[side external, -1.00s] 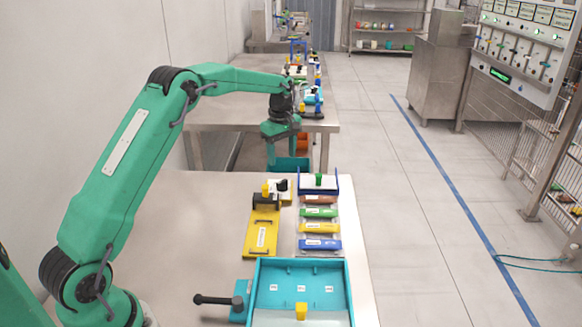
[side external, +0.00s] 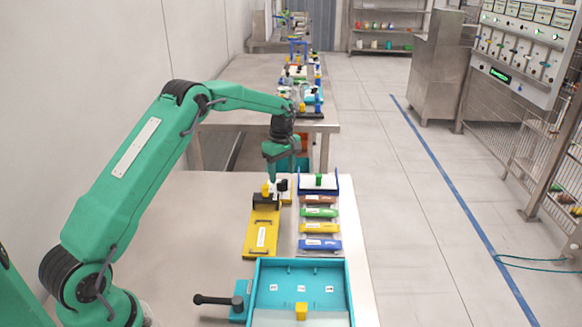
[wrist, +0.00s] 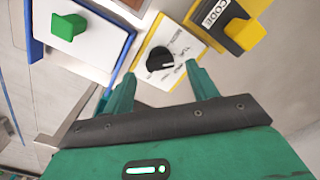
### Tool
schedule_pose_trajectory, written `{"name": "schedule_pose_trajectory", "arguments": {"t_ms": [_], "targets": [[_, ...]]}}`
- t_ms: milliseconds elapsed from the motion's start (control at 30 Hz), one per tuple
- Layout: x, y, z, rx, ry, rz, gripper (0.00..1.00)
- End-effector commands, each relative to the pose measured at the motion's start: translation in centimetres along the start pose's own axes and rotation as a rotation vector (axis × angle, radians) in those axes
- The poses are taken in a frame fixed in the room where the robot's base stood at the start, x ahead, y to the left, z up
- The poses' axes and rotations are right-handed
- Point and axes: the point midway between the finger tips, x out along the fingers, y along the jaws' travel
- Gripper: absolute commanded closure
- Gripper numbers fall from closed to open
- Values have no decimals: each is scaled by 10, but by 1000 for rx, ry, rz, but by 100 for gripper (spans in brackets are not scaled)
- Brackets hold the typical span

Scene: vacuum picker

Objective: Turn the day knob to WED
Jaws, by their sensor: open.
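The day knob (wrist: 160,58) is black and sits on a white dial plate (wrist: 180,42) with a yellow edge. Small day labels ring it, too blurred and tilted to read surely, so its setting is unclear. In the side external view the knob (side external: 282,185) shows small at the back of the near table. My gripper (wrist: 161,69) is open and empty. Its two green fingertips lie on either side of the knob in the wrist view; I cannot tell if they touch it. In the side external view my gripper (side external: 283,172) hangs just above the dial.
A blue-edged white panel with a green knob (wrist: 68,25) stands beside the dial. On its other side is a yellow panel with a yellow block and a black "CODE" part (wrist: 216,16). Coloured labelled bars (side external: 318,228) and a teal tray (side external: 349,290) lie nearer.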

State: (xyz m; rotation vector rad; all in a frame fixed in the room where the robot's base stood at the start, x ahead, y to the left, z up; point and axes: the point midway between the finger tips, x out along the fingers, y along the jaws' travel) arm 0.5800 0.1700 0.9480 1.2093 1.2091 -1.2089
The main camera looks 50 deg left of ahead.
Motion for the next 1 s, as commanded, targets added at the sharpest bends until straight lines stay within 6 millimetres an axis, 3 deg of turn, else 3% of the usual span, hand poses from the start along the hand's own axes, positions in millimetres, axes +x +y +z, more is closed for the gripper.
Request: {"name": "schedule_pose_trajectory", "arguments": {"t_ms": [233,600,667,833,1000], "targets": [[24,0,0,0,0,-1,42],[29,0,0,0,0,0,42],[29,0,0,0,0,0,50],[28,0,0,0,0,0,83],[28,0,0,2,0,-1,86]]}}
